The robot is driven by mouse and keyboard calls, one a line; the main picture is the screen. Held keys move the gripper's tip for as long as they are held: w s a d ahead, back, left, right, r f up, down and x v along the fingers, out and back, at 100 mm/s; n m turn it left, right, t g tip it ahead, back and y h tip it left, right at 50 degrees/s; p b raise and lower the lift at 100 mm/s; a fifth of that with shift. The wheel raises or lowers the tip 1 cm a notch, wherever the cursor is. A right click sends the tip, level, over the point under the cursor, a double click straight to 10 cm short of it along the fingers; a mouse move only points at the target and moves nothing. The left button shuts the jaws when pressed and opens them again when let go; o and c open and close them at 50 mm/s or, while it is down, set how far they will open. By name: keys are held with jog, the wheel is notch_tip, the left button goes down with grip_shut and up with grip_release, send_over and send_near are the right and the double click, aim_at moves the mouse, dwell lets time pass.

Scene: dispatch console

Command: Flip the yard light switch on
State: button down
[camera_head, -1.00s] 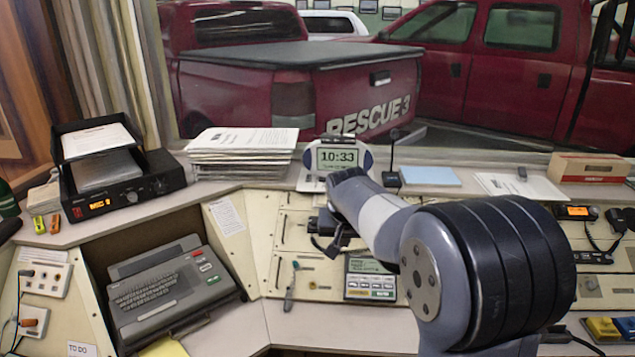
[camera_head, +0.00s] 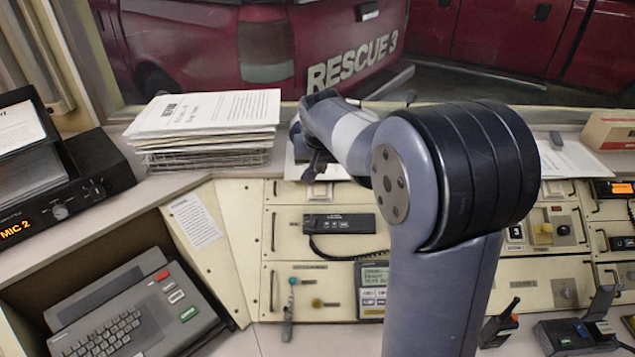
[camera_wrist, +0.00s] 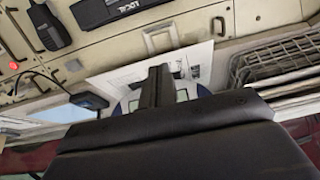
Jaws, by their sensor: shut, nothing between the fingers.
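My gripper (camera_head: 312,172) is shut and empty. It hangs in front of the upper console panel, beside the paper stack. In the wrist view, its dark fingers (camera_wrist: 160,75) overlap a white sheet on the ledge, with no visible contact on a switch. I cannot pick out the yard light switch for certain, as no such label is readable. A small pale fitting (camera_wrist: 160,38) shows on the panel beyond the fingertips in the wrist view; I cannot tell what it is. My arm hides part of the console's middle.
A paper stack in a wire tray (camera_head: 205,150) stands left of my gripper. A corded handset unit (camera_head: 340,223) is below it. A key-switch panel (camera_head: 541,232) and a handheld radio (camera_head: 500,325) are to the right. A typewriter-like keyboard unit (camera_head: 140,315) sits lower left.

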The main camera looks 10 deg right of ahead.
aim_at(320, 194)
jog(key=shift+f, duration=0.1)
jog(key=p+x, duration=0.3)
jog(key=x, duration=1)
jog(key=shift+f, duration=0.15)
jog(key=shift+w+d+f, duration=0.1)
jog(key=shift+f, duration=0.2)
jog(key=shift+f+b, duration=0.45)
jog(key=shift+b, duration=0.15)
jog(key=shift+r+p, duration=0.25)
jog(key=shift+p, duration=0.05)
jog(key=shift+r, duration=0.1)
jog(key=shift+r+p, duration=0.3)
jog(key=shift+r, duration=0.45)
